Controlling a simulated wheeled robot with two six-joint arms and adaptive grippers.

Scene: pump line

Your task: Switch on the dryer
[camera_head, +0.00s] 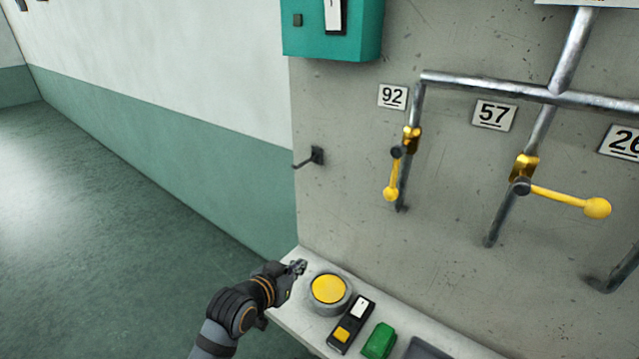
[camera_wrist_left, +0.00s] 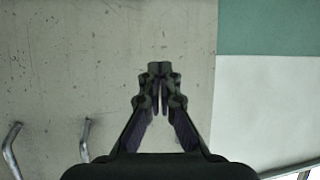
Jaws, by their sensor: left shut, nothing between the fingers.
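No label naming a dryer is readable in view. A teal box (camera_head: 331,28) with a white rocker on a dark plate hangs on the wall at the top of the head view, its upper part cut off. On the ledge lie a round yellow button (camera_head: 328,289) in a grey housing, a black switch box (camera_head: 351,324) with a white and a yellow part, and a green block (camera_head: 379,341). My left gripper (camera_head: 299,266) is shut and empty, just left of the yellow button. In the left wrist view its closed fingers (camera_wrist_left: 158,68) point at the bare wall. My right gripper is out of view.
Pipes with yellow-handled valves (camera_head: 391,183) (camera_head: 570,198) run along the wall under plates 92 (camera_head: 392,97) and 57 (camera_head: 494,115). A black hook (camera_head: 316,156) sticks out left of them. A dark grey tray-like thing (camera_head: 428,349) lies on the ledge (camera_head: 459,344). Open floor lies left.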

